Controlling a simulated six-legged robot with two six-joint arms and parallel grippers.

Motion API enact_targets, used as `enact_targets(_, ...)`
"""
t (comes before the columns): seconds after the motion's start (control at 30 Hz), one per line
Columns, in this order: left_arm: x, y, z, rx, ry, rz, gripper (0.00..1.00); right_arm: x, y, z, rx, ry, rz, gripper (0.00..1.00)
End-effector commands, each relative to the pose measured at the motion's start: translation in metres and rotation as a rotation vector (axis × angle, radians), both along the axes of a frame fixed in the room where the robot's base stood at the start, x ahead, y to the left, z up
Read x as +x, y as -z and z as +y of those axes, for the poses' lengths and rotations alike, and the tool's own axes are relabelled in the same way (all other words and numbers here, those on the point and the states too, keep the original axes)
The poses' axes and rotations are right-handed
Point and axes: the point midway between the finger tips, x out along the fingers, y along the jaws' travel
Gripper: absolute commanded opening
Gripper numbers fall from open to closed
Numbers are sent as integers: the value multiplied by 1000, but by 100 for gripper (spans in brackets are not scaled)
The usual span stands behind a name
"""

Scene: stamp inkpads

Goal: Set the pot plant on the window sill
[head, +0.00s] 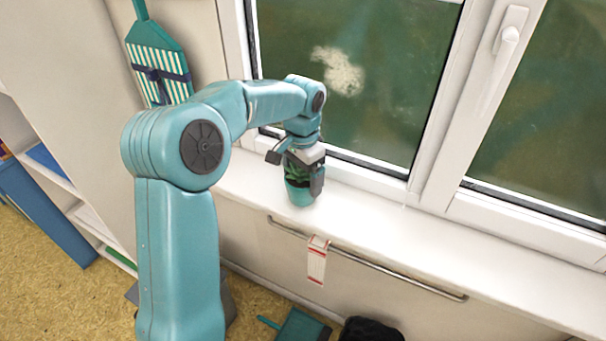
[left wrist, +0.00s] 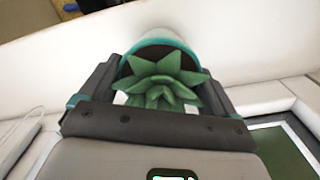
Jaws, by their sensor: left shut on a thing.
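The pot plant is a green succulent in a teal pot (head: 299,194). In the head view it is at the white window sill (head: 400,222), toward the sill's left part, and looks upright. I cannot tell whether the pot's base touches the sill. My left gripper (head: 302,175) points down from above and is shut on the pot, one finger on each side. My right gripper is not in view.
The closed window (head: 427,150) stands right behind the sill. A rail (head: 400,272) with a red-and-white tag (head: 317,262) runs along the sill's front. The sill is bare to the right. A shelf (head: 62,180) stands at the left; a dark thing (head: 370,330) lies on the floor.

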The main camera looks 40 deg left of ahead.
Motion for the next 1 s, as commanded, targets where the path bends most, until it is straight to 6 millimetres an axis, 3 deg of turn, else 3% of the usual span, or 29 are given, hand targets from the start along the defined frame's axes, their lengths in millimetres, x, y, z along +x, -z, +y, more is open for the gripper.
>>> enact_targets(0.37,1,4,0,1,0,-1,40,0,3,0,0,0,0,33)
enact_targets(0.4,1,5,0,0,0,0,97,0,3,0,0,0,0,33)
enact_targets(0.43,1,4,0,0,0,0,100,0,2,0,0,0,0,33)
enact_targets(0.77,2,-7,0,2,0,-2,100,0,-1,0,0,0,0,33)
enact_targets(1.0,2,-61,0,2,0,-6,100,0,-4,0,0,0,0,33)
